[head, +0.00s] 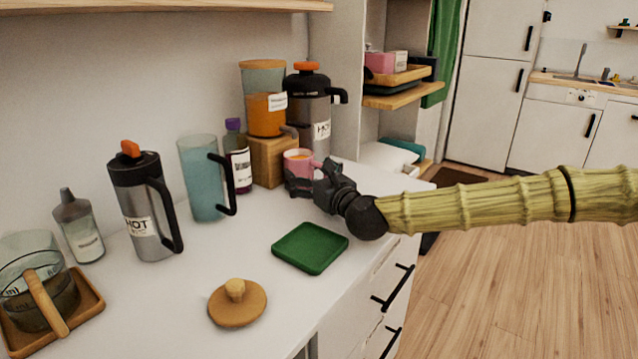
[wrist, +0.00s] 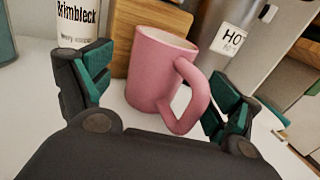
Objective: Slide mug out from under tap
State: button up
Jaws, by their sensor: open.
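The pink mug (head: 297,159) stands upright on the white counter, in front of a wooden block (head: 270,158) that carries a glass dispenser of orange drink (head: 265,112). The dispenser's grey tap (head: 289,131) juts out above the mug. In the wrist view the mug (wrist: 156,65) stands between the fingers, with its handle (wrist: 192,98) pointing toward the right finger. My gripper (wrist: 160,95) is open around the mug, and the fingers look apart from its sides. In the head view my gripper (head: 303,186) reaches in from the right and hides the mug's lower part.
A flask marked HOT (head: 312,108) stands behind the mug, and a labelled bottle with a purple cap (head: 237,158) stands to its left. A green tray (head: 310,248) and a wooden lid (head: 237,303) lie in front. Bare counter lies between the tray and the bottle.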

jog(key=shift+x, duration=1.05)
jog(key=c, duration=1.7)
